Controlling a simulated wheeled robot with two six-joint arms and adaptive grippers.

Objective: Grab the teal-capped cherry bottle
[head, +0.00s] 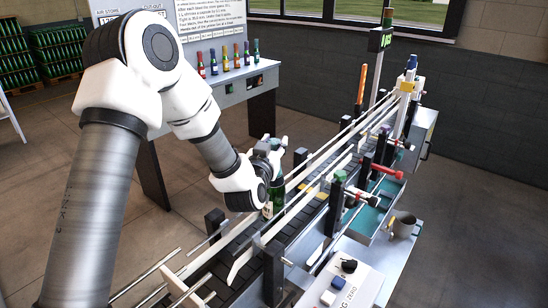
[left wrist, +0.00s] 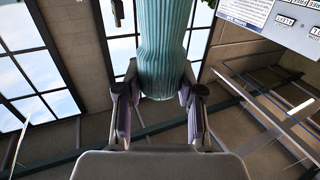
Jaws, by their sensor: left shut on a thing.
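In the head view my left gripper (head: 270,154) is at a dark green bottle (head: 277,196) at the conveyor's rails. The gripper covers much of the bottle's upper part, and the label is too small or hidden to read. In the left wrist view a ribbed teal cap (left wrist: 163,50) fills the space between the two fingers of my left gripper (left wrist: 160,100). The fingers are closed on its two sides. My right gripper is in neither view.
The conveyor (head: 290,232) runs diagonally with pale guide rails and dark posts beside it. Several bottles (head: 225,62) with coloured caps stand on a bench behind. A control box (head: 345,275) is at the front. Open floor (head: 460,190) lies to the right.

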